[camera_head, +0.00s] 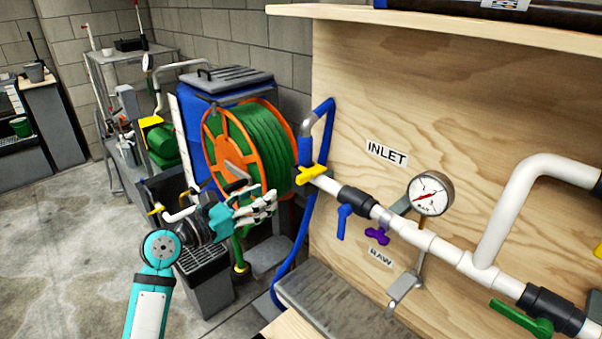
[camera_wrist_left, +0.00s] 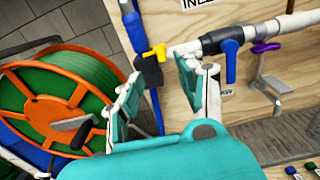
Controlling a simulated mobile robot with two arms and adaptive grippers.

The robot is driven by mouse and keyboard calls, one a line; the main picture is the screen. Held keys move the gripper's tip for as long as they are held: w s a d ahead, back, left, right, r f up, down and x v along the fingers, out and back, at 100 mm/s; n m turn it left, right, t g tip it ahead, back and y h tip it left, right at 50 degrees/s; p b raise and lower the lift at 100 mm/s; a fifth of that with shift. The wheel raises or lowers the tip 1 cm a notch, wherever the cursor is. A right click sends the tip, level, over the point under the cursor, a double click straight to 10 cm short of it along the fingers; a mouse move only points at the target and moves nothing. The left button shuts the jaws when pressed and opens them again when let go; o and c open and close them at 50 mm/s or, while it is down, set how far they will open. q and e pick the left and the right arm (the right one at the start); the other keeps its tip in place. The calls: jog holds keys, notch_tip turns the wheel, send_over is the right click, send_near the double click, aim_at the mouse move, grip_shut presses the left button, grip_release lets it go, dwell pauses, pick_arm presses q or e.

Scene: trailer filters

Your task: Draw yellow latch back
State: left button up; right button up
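The yellow latch (camera_head: 311,174) sits at the left end of the white inlet pipe, where the blue hose meets it. In the left wrist view the yellow latch (camera_wrist_left: 155,53) is ahead of the fingers, near the middle top. My left gripper (camera_head: 268,204) is in front of the hose reel, to the lower left of the latch and apart from it. In the left wrist view its two fingers (camera_wrist_left: 160,88) are spread with nothing between them. My right gripper is not in view.
The wooden panel carries the white pipe (camera_head: 327,184), a blue lever (camera_head: 344,221), a purple knob (camera_head: 377,236) and a pressure gauge (camera_head: 430,194). The orange and green hose reel (camera_head: 267,143) stands behind my gripper. A blue hose (camera_head: 304,235) hangs beside the panel edge.

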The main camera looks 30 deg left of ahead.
aim_at(299, 177)
pick_arm(q)
jog(key=p+x, duration=0.1)
jog(key=x, duration=1)
jog(key=shift+w+d, duration=0.1)
jog(key=shift+w, duration=0.15)
jog(key=shift+w+d+p, duration=0.15)
jog(key=shift+w+p, duration=0.15)
jog(key=shift+w, duration=0.15)
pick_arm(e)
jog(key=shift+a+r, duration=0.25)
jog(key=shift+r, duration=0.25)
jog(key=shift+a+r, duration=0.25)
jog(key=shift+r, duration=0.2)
pick_arm(q)
grip_shut()
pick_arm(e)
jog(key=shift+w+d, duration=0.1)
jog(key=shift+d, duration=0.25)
